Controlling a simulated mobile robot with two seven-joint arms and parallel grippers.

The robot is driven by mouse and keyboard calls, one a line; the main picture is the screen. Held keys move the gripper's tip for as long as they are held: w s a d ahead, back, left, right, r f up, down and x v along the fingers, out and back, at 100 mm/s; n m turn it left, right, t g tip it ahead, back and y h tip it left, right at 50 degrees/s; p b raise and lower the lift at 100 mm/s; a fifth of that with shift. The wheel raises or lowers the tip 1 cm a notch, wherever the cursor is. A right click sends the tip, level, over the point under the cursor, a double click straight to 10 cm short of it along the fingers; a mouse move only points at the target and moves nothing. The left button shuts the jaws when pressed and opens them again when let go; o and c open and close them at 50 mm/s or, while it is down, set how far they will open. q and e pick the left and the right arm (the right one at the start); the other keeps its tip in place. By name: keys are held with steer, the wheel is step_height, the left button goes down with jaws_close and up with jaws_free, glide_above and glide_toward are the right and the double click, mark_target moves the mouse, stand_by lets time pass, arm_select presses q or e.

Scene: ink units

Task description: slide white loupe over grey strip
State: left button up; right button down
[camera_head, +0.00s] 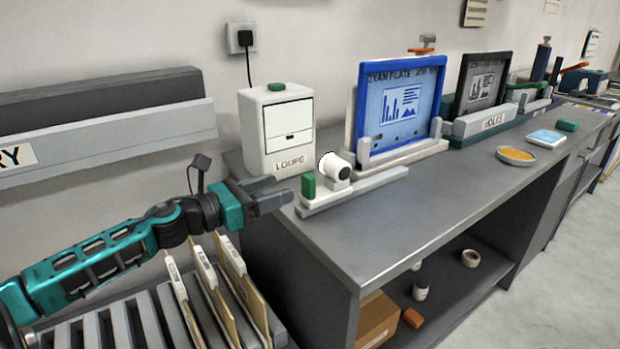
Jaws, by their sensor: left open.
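The white loupe (333,165), a short white cylinder with a dark round end, sits near the left part of the grey strip (375,184). The strip is a long low bar lying on the grey bench top. A green block (308,186) stands at the strip's left end, just left of the loupe. My left gripper (281,190) is open and empty at the bench's left end, left of the green block and apart from the loupe. Its fingers point right. My right gripper is not in view.
A white box labelled LOUPE (276,131) stands behind my left gripper. A blue-framed plate (401,105) and a dark-framed plate (482,84) stand farther back. An orange-topped round dish (516,155) lies to the right. The bench's front middle is clear. Upright folders (232,262) stand below my arm.

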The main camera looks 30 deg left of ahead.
mark_target(305, 179)
arm_select(q)
steer(key=shift+p+x, duration=0.6)
steer(key=shift+x, duration=3.8)
jaws_close()
